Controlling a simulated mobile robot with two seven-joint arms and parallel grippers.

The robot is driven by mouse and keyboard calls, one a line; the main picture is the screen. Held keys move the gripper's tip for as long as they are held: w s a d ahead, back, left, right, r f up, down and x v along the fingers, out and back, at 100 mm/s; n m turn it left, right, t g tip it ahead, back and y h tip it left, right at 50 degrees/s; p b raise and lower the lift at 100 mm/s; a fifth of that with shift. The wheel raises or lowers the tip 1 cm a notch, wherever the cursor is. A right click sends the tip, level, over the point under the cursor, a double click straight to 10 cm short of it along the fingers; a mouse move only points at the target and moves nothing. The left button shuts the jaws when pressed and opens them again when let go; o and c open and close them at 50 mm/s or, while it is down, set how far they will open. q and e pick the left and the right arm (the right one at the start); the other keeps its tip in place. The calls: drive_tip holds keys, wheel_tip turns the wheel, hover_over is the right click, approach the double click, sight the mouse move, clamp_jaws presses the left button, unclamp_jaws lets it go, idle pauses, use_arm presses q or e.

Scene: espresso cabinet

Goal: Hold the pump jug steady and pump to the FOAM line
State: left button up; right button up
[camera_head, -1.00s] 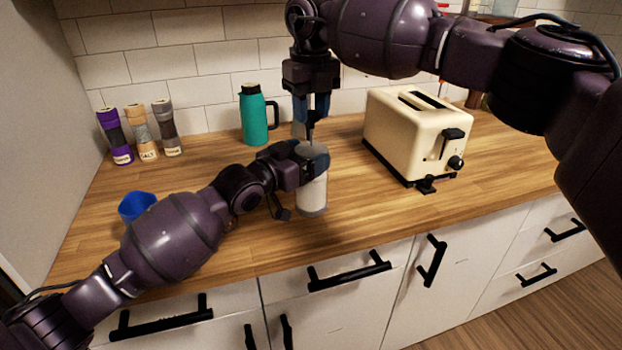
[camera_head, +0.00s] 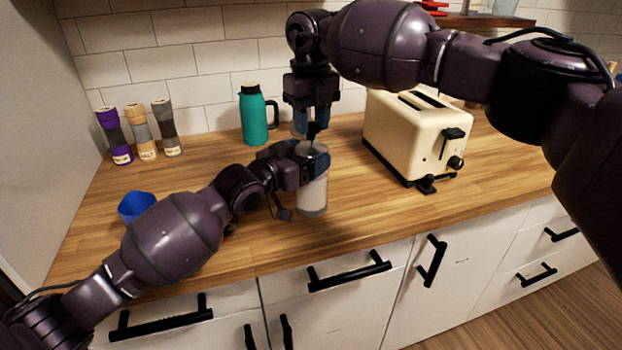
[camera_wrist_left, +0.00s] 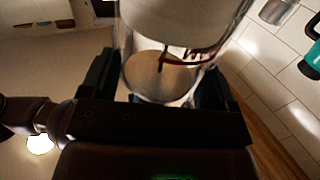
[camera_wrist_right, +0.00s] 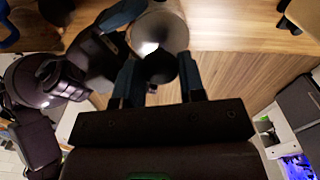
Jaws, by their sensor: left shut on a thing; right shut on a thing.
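The pump jug (camera_head: 313,196) is a clear upright cylinder with white contents, standing on the wooden counter. My left gripper (camera_head: 309,165) is shut around its upper part. The left wrist view shows the clear wall (camera_wrist_left: 160,88) between the fingers, the white contents (camera_wrist_left: 175,22) and a thin red line with dark marks (camera_wrist_left: 185,58); the lettering is unreadable. My right gripper (camera_head: 313,122) points down above the jug, shut on the black pump knob (camera_head: 314,132). The knob (camera_wrist_right: 160,68) also shows between its fingers in the right wrist view, over the jug's round top (camera_wrist_right: 160,32).
A cream toaster (camera_head: 410,135) stands to the right of the jug. A teal flask (camera_head: 253,118) stands behind it to the left. A blue cup (camera_head: 136,207) is beside my left arm, and several shakers (camera_head: 140,130) stand at the back left. The counter's front strip is clear.

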drive_tip(key=shift+w+d+r, duration=0.1)
drive_tip(key=shift+w+r, duration=0.05)
drive_tip(key=shift+r, duration=2)
drive_tip(key=shift+f, duration=2.75)
drive_tip(key=shift+r, duration=0.1)
